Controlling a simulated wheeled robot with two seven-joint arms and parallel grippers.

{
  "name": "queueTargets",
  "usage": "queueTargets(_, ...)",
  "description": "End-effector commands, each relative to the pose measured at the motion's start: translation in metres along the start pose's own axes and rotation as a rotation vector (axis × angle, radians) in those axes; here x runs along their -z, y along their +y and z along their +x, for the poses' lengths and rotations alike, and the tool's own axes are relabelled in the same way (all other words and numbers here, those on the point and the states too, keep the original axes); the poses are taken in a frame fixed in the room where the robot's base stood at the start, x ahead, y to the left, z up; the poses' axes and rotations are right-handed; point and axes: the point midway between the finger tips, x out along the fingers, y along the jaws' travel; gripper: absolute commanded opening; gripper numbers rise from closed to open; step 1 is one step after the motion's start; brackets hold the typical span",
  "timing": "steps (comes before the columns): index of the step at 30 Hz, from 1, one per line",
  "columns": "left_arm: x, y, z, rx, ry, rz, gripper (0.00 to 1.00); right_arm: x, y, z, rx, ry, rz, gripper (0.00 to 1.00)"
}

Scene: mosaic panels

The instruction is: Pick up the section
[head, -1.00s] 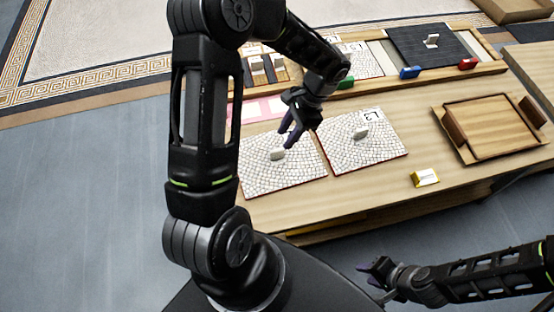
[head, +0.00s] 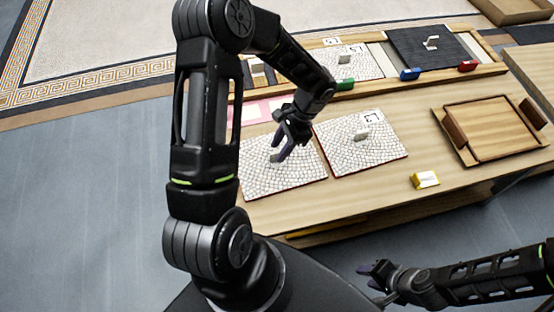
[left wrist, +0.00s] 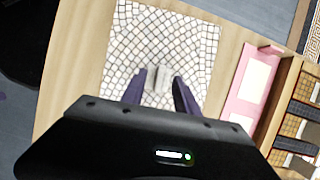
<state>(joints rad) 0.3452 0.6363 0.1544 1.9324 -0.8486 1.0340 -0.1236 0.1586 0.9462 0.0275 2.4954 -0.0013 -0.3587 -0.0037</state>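A white cobble-patterned mosaic section (head: 255,178) with a pale upright grip lies flat at the left front of the wooden table. My left gripper (head: 281,156) is over it, fingers pointing down. In the left wrist view the section (left wrist: 165,35) lies under the fingers, and its pale grip (left wrist: 158,77) shows between the open fingertips (left wrist: 160,90), with gaps at both sides. A second similar section (head: 352,152), with its own grip and a marked corner label, lies just to its right. My right gripper (head: 375,270) is empty, off the table's front edge, its fingers apart.
A wooden tray (head: 480,152) and a small yellow-and-white block (head: 425,180) are at the right. A rack at the back holds another cobble section (head: 355,65), a dark panel (head: 410,50) and green, blue and red clips. Pink panels (left wrist: 252,85) lie beside the section.

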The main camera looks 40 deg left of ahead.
Motion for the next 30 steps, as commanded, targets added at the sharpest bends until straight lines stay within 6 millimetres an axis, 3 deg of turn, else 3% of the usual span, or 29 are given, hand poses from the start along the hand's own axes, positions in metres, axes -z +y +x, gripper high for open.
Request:
queueTargets(3,0.0,0.0,0.018,-0.002,-0.002,0.0,0.36,0.0,0.001,0.002,0.0,0.0,0.0,0.36)
queueTargets(6,0.0,0.0,0.023,-0.001,-0.001,0.0,0.36,0.0,0.001,0.002,0.0,0.0,0.0,0.36)
queueTargets(23,0.0,0.0,0.023,0.0,0.0,-0.001,0.36,0.0,0.001,0.002,0.0,0.0,0.0,0.36)
queueTargets(30,0.0,0.0,0.023,0.0,0.0,-0.001,0.19,0.0,0.001,0.002,0.0,0.0,0.0,0.36)
